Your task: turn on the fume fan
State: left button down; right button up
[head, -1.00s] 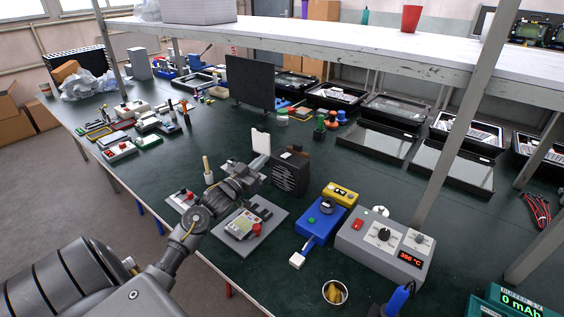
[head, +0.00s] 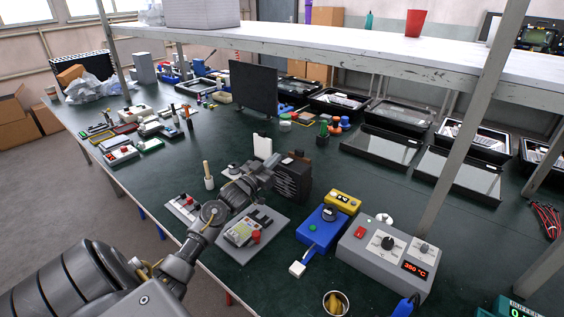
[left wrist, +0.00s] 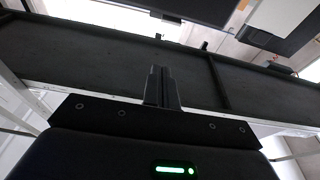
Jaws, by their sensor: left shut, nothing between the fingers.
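The fume fan is a small black box with a slatted grille (head: 291,186), standing on the green bench in the middle of the head view. A small light-coloured part shows on its top. My left gripper (head: 275,162) is at the upper left edge of the fan, close to its top. I cannot tell whether it touches the fan. In the left wrist view its two fingers (left wrist: 161,86) are together with nothing between them. The fan's left side is partly hidden by my gripper. My right gripper is not in view.
A grey plate with a meter (head: 243,232) lies below my left wrist. A black panel (head: 253,88) stands behind. A shelf (head: 330,45) spans above.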

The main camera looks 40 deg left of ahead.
pick_arm(q)
jog(key=w+f, duration=0.1)
jog(key=w, duration=0.1)
jog(key=w+f+p, duration=0.1)
jog(key=w+f, duration=0.1)
jog(key=shift+f, duration=0.1)
dwell(0.4)
jog(key=shift+s+f+b, duration=0.1)
jog(key=shift+f+b, duration=0.25)
jog(key=shift+f, duration=0.3)
notch_tip(320, 180, up, 5)
jog(key=p, duration=0.5)
jog(key=b, duration=0.4)
send_near(285, 163)
jog(key=shift+s+a+r, duration=0.1)
jog(key=shift+s+r, duration=0.7)
jog(key=shift+r, duration=0.2)
